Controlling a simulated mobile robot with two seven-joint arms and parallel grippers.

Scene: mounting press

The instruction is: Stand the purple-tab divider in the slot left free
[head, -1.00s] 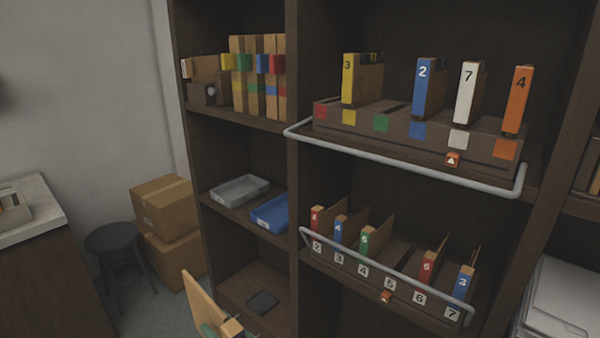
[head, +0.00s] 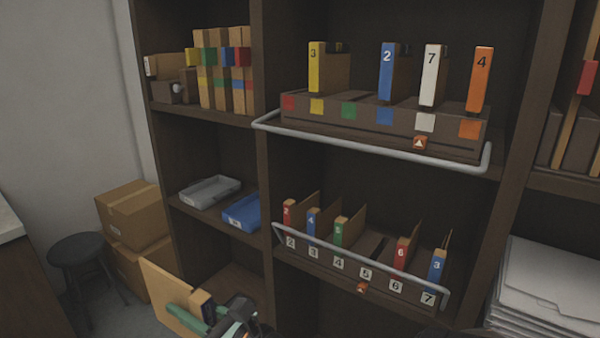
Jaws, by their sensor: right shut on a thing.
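My right gripper (head: 205,318), with green fingers, is at the bottom of the head view. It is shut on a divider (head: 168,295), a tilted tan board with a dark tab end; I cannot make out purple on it. The gripper and divider are in front of the shelves, below and left of the lower rack (head: 330,262). In that rack, dividers stand behind labels 2, 3, 4, 6 and 7. The slot (head: 370,247) behind label 5 is empty. My left gripper is not in view.
A metal rail (head: 350,268) runs across the lower rack's front. The upper rack (head: 385,122) has its own rail and holds tabbed dividers (head: 388,72). A grey tray (head: 209,191) and a blue tray (head: 242,212) lie on the left shelf. Papers (head: 550,290) are stacked at right.

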